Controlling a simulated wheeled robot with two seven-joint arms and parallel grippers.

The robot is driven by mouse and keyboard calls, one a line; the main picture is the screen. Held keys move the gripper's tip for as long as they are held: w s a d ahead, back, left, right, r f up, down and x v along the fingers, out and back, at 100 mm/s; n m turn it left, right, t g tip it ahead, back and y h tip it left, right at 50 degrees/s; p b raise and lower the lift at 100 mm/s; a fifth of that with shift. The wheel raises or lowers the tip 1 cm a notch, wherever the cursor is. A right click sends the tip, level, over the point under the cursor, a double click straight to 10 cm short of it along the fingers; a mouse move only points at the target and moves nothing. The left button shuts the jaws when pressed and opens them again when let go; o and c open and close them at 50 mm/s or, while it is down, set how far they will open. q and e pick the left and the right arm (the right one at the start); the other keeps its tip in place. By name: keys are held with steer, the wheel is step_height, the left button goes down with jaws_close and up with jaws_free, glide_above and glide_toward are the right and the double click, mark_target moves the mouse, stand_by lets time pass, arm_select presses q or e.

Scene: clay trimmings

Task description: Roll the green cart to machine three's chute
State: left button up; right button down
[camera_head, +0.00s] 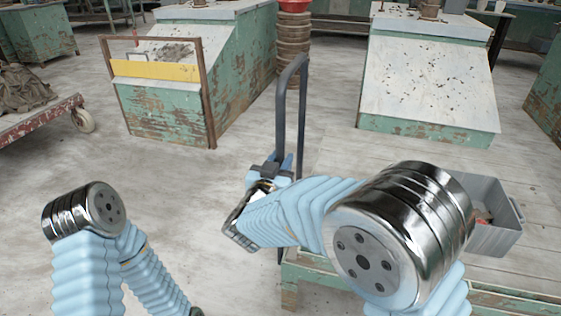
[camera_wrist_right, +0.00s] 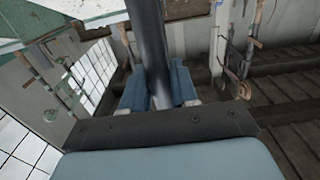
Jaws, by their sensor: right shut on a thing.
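The green cart (camera_head: 291,273) is at the lower right of the head view, with a pale plank deck and a worn green frame. Its dark upright handle (camera_head: 280,103) rises from the deck's left end. My right gripper (camera_head: 283,166) is shut on a handle post; the right wrist view shows the blue fingers on both sides of the dark post (camera_wrist_right: 148,50). Two green machines with sloping fronts stand ahead, one at the left (camera_head: 232,70) and one at the right (camera_head: 430,85). I see no number on either.
A grey bin (camera_head: 485,238) with something reddish inside sits on the cart. A rusty frame with a yellow board (camera_head: 155,70) stands by the left machine. A red-edged trolley (camera_head: 40,122) with a sack is at the far left. Bare floor lies left of the cart.

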steer(key=shift+a+r, duration=0.1)
steer(key=shift+a, duration=0.25)
steer(key=w+a+p, duration=0.2)
steer(key=a+p, duration=0.1)
steer(key=a, duration=0.4)
steer(key=shift+w, duration=0.25)
steer(key=w+a+p, duration=0.2)
steer(key=a+p, duration=0.1)
steer(key=a, duration=0.4)
steer(key=shift+w+a, duration=0.2)
steer(key=shift+a, duration=0.1)
